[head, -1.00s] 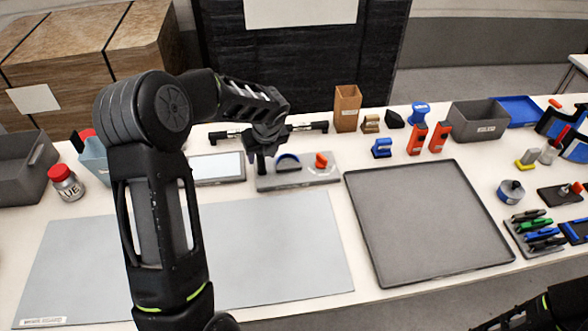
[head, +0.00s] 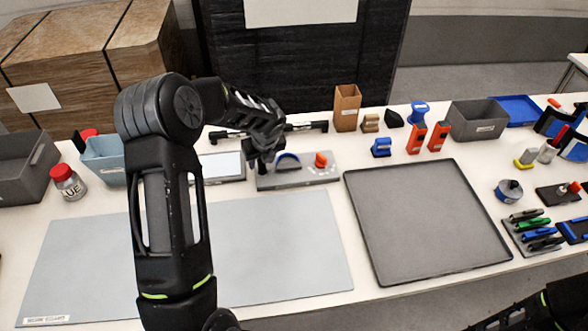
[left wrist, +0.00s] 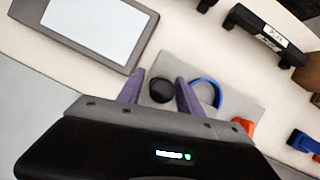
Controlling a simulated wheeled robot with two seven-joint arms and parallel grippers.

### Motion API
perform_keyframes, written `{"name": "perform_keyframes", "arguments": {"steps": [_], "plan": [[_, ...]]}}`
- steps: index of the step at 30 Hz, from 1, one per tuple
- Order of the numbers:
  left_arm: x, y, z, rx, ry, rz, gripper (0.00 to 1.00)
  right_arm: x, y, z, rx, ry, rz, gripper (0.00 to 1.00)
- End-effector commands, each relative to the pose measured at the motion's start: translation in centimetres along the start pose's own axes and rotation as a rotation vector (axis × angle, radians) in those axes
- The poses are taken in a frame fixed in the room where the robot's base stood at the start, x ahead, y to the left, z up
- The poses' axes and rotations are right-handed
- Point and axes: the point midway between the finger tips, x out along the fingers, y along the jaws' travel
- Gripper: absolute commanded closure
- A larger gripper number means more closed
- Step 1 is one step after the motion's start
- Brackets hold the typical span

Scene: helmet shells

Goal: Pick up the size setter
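A grey holder plate (head: 310,177) behind the mats carries a black round-topped piece, a blue arch (head: 288,159) and an orange-red piece (head: 320,159). No label shows which is the size setter; the black piece (left wrist: 162,90) may be it. My left gripper (head: 262,157) is over the left end of the holder. In the left wrist view its purple fingers (left wrist: 161,91) are apart, with the black piece showing between them. I cannot tell whether they touch it. In the head view the gripper largely hides the black piece. My right gripper is outside the frames.
Left of the holder lies a grey device with a pale screen (head: 222,167). A black bar (head: 306,126) lies behind. A brown box (head: 346,107) stands at the back. A large grey tray (head: 425,220) and a pale mat (head: 285,250) lie in front, both empty.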

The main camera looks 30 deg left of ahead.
Motion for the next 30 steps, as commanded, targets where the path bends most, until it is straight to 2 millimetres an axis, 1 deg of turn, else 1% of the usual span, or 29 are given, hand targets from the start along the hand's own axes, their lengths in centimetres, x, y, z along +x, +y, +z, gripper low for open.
{"name": "perform_keyframes", "arguments": {"steps": [1,2,15,30], "plan": [[-0.01,0.00,0.00,0.000,0.000,0.000,0.62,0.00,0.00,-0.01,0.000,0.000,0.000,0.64],[-0.01,0.00,0.00,0.000,0.000,0.000,0.65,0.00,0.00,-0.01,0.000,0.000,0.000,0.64],[-0.01,0.00,0.00,0.000,0.000,0.000,1.00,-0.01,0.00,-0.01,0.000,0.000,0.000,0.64],[-0.01,-0.01,0.00,0.000,0.000,0.000,1.00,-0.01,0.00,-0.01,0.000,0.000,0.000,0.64]]}}
